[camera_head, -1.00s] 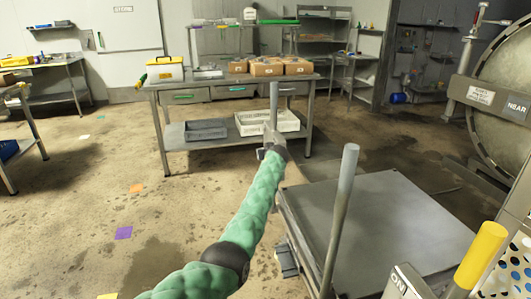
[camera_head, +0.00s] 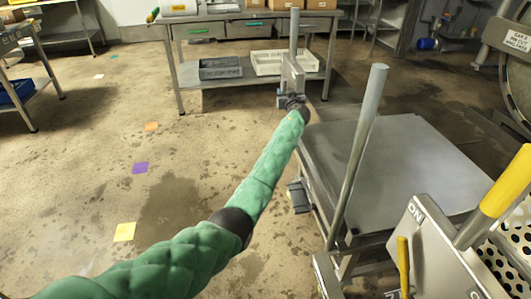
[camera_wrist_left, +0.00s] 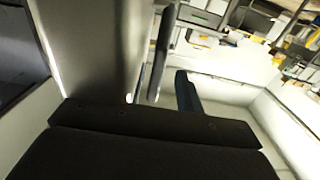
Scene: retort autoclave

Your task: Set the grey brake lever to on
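A long grey lever (camera_head: 360,150) stands tilted at the near left side of the cart, its top leaning right. A panel (camera_head: 432,255) marked ON is to its right, with a thick yellow handle (camera_head: 503,190) and a thin yellow handle (camera_head: 402,265). My left gripper (camera_head: 291,85) is beyond the grey lever, apart from it, at the cart's far left corner. A second grey upright bar (camera_head: 294,38) rises at the gripper; I cannot tell whether it is held. A dark bar (camera_wrist_left: 161,55) and one finger (camera_wrist_left: 187,92) show in the left wrist view. My right gripper is not in view.
A flat grey cart top (camera_head: 400,170) lies right of my left arm. A workbench (camera_head: 185,75) with a grey tray (camera_head: 220,68) and a white crate (camera_head: 267,62) on its shelf stands behind. A round vessel (camera_head: 520,75) is at the right. The floor at left is open.

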